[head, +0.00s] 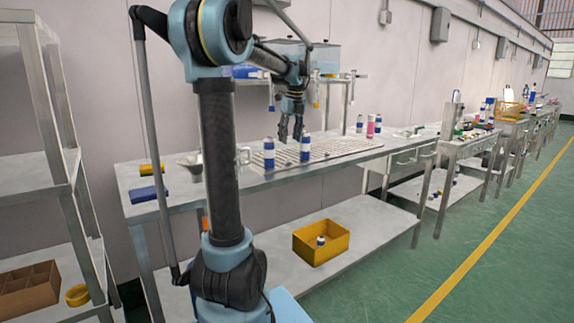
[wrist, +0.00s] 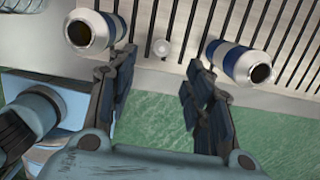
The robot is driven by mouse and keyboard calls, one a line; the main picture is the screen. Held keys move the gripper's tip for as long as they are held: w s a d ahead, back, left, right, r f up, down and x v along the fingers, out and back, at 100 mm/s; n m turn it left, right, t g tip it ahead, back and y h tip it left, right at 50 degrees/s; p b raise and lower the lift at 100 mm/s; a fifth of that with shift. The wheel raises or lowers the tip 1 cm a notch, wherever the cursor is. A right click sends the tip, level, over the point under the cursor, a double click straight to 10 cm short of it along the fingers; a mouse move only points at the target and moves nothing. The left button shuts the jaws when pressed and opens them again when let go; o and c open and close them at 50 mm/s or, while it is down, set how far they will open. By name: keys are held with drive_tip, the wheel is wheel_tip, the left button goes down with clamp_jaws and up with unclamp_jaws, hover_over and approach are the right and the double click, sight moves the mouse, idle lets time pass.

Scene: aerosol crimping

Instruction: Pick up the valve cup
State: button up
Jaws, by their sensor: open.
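A small pale round piece, which looks like the valve cup (wrist: 161,47), lies on the slatted bench top between two cans in the wrist view. I cannot make it out clearly in the head view. My gripper (wrist: 158,70) is open and empty, its two dark fingers spread on either side of the cup's line and apart from it. In the head view my gripper (head: 291,132) hangs pointing down over the bench, above and between the two cans.
Blue-and-white open-topped cans stand close by, one left (wrist: 100,33) and one right (wrist: 237,60) of the fingers. The slatted rack (head: 345,148) lies on the steel bench. More cans, one pink (head: 371,127), stand farther right. A yellow bin (head: 334,247) sits on the lower shelf.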

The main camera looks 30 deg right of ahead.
sight(288, 161)
drive_tip(key=shift+w+d+f, duration=0.1)
drive_tip(key=shift+w+f, duration=0.15)
drive_tip(key=shift+f, duration=1.3)
drive_tip(key=shift+w+a+f, duration=0.1)
drive_tip(key=shift+w+f, duration=0.15)
drive_tip(key=shift+f, duration=1.3)
drive_tip(key=shift+w+d+f, duration=0.1)
drive_tip(key=shift+w+f, duration=0.15)
drive_tip(key=shift+f, duration=1.3)
drive_tip(key=shift+c, duration=0.6)
drive_tip(key=c, duration=0.7)
drive_tip(key=shift+o, duration=0.2)
